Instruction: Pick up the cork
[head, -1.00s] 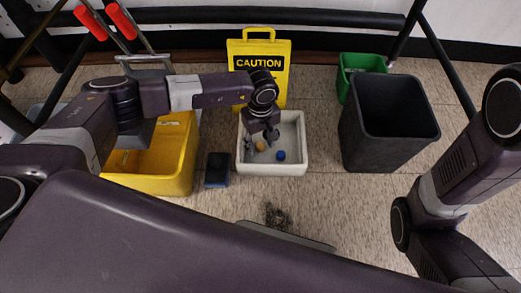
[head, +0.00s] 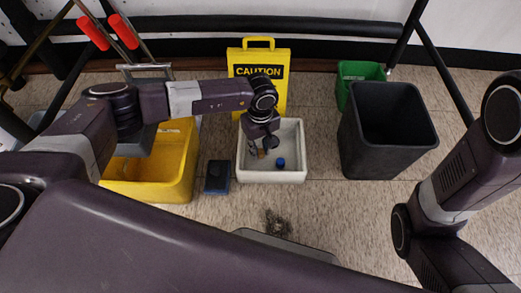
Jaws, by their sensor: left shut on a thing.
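The cork (head: 261,154) is a small tan piece inside the white tub (head: 299,150). My left gripper (head: 260,151) reaches down into the tub from above and is shut on the cork. The fingers cover part of it, and I cannot tell whether it touches the tub floor. My right arm shows at the right, but its gripper is out of view.
A small blue object (head: 281,163) lies in the tub, right of the gripper. A yellow bucket (head: 180,180) and a dark blue block (head: 217,177) stand left, a grey bin (head: 385,150) right. A yellow caution sign (head: 262,60) stands behind.

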